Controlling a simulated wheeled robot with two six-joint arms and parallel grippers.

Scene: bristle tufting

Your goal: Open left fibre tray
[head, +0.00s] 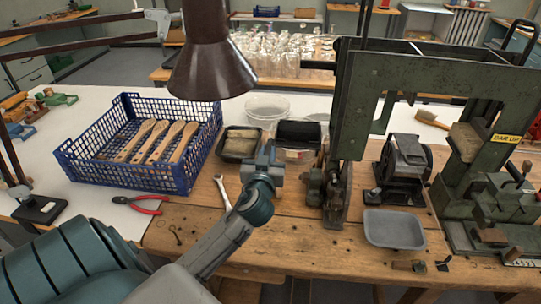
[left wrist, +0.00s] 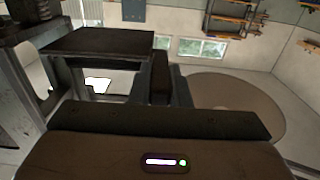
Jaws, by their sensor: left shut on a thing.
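The left fibre tray (head: 239,146) is a small black tray with tan fibre in it, on the bench just right of the blue crate in the head view. A clear cover seems to lie over it, but I cannot be sure. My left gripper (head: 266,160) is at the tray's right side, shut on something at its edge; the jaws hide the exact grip. In the left wrist view a dark flat piece shows beyond the gripper body. My right gripper is out of view.
A brown lamp shade (head: 208,60) hangs above the crate (head: 140,145) of wooden handles. A wrench (head: 222,192) and red pliers (head: 138,202) lie in front. The green press frame (head: 365,100) stands right, with a grey tray (head: 393,229) before it.

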